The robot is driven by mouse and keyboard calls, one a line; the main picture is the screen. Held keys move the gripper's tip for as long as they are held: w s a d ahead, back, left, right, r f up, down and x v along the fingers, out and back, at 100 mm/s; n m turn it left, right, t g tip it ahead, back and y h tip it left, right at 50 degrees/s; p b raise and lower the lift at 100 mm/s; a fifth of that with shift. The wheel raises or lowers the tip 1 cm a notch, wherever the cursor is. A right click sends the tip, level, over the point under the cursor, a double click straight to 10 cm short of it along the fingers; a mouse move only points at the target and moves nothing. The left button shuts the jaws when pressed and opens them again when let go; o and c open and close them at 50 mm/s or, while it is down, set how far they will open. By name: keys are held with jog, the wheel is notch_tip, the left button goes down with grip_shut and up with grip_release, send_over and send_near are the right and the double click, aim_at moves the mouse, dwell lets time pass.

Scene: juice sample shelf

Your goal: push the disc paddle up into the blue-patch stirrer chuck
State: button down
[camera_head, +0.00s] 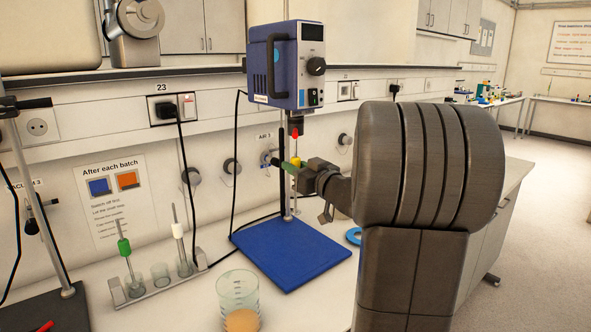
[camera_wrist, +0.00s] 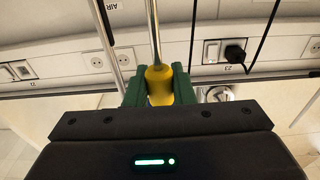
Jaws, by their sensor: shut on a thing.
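My gripper (camera_head: 297,168) is shut on the yellow collar (camera_head: 295,187) of a paddle, below the blue stirrer (camera_head: 287,65). In the wrist view, the green fingers of my gripper (camera_wrist: 159,88) stand either side of the yellow collar (camera_wrist: 160,88), and a thin metal shaft (camera_wrist: 153,30) runs up from it. The stirrer's chuck (camera_head: 295,120) hangs under its housing, with a red piece (camera_head: 295,132) just below it. I cannot tell whether the shaft touches the chuck.
A metal post (camera_head: 287,200) stands close behind my gripper on a blue base plate (camera_head: 290,252). A rack (camera_head: 160,287) with green- and white-collared paddles stands left.

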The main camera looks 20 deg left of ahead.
aim_at(296, 152)
jog(key=shift+r, duration=0.85)
jog(key=shift+b, duration=0.75)
jog(key=shift+r, duration=1.2)
dwell(0.4)
jog(key=c, duration=1.2)
grip_release()
jog(key=shift+o, duration=0.2)
jog(key=shift+f, duration=0.1)
jog(key=shift+d, duration=0.1)
jog(key=shift+s+d+f, duration=0.1)
jog(key=shift+s+d, duration=0.1)
jog(key=shift+d, duration=0.1)
jog(key=r+b+v, duration=0.1)
jog(key=b+v, duration=0.2)
jog(key=v, duration=0.9)
jog(key=shift+s+d+f, duration=0.25)
jog(key=shift+d+f, duration=0.1)
jog(key=shift+f, duration=0.1)
